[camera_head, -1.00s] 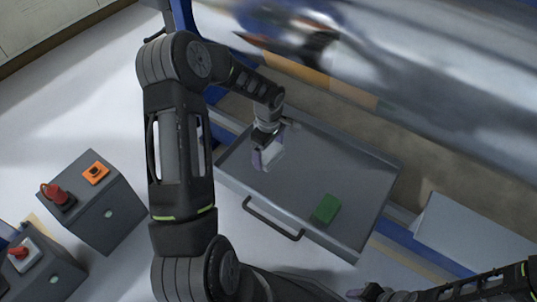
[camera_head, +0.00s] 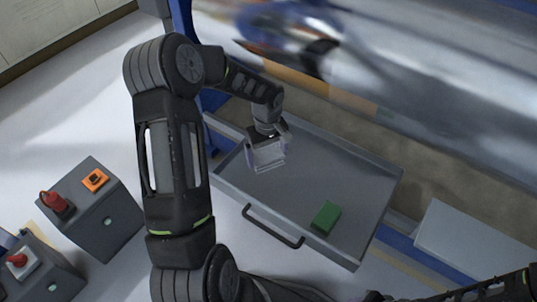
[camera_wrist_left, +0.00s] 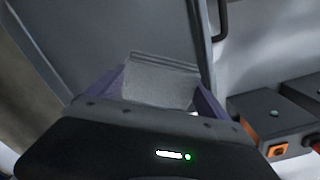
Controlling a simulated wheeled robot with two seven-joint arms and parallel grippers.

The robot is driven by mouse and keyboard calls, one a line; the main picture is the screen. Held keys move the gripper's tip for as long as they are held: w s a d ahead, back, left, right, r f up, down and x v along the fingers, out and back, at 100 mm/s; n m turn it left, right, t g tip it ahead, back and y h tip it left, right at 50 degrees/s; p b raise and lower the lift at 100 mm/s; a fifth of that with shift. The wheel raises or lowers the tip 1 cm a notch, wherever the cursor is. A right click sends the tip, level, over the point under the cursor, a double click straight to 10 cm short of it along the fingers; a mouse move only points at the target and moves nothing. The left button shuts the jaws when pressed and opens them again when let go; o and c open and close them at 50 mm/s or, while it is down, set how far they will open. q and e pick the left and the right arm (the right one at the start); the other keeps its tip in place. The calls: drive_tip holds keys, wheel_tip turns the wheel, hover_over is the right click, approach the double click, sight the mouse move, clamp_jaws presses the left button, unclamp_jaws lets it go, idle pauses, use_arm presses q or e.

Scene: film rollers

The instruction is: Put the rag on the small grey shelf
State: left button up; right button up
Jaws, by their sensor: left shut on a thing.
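My left gripper (camera_head: 268,150) is shut on a light grey rag (camera_head: 268,157), held over the left part of an open grey drawer. In the left wrist view the rag (camera_wrist_left: 160,84) sits between two purple fingers, its flat face showing. A small light grey shelf-like surface (camera_head: 468,238) lies at the right, apart from the left gripper; its top looks bare. My right gripper (camera_head: 375,296) is only partly visible at the bottom edge, and its jaws cannot be made out.
The grey drawer (camera_head: 345,185) has a raised rim and a dark front handle (camera_head: 272,228). A green block (camera_head: 325,217) lies in it. Control boxes with a red switch (camera_head: 55,203) and an orange switch (camera_head: 95,180) stand at the left. A blurred machine crosses the top.

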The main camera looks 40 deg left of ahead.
use_arm(q)
drive_tip(key=w+d+r+m, duration=0.3)
drive_tip(key=d+r+m, duration=0.3)
drive_tip(key=r, duration=0.5)
drive_tip(key=w+d+r+m, duration=0.4)
drive_tip(key=d+r+m, duration=0.2)
drive_tip(key=d+r, duration=0.5)
drive_tip(key=shift+r, duration=0.5)
